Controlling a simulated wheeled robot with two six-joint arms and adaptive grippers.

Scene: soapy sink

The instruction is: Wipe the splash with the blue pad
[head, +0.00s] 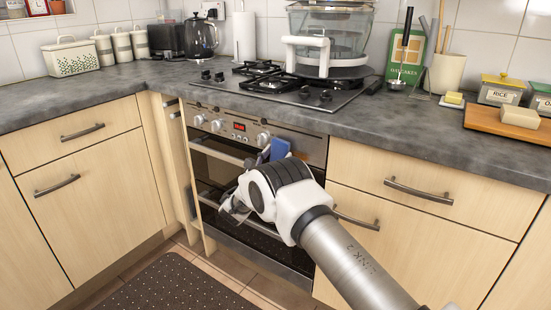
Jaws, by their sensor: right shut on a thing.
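A blue pad (279,149) shows just above my right wrist, in front of the right part of the oven's control panel. My right gripper (276,156) is shut on the pad; my own wrist hides most of the jaws. I cannot tell whether the pad touches the oven front. I cannot make out a splash; the arm covers part of the oven door. My left gripper is out of view.
The oven (222,170) stands under the grey worktop (400,125) and hob (290,88). A glass-sided appliance (330,40) stands on the hob. A wooden board (490,122) with a pale block lies at the right. A dark mat (170,290) covers the floor.

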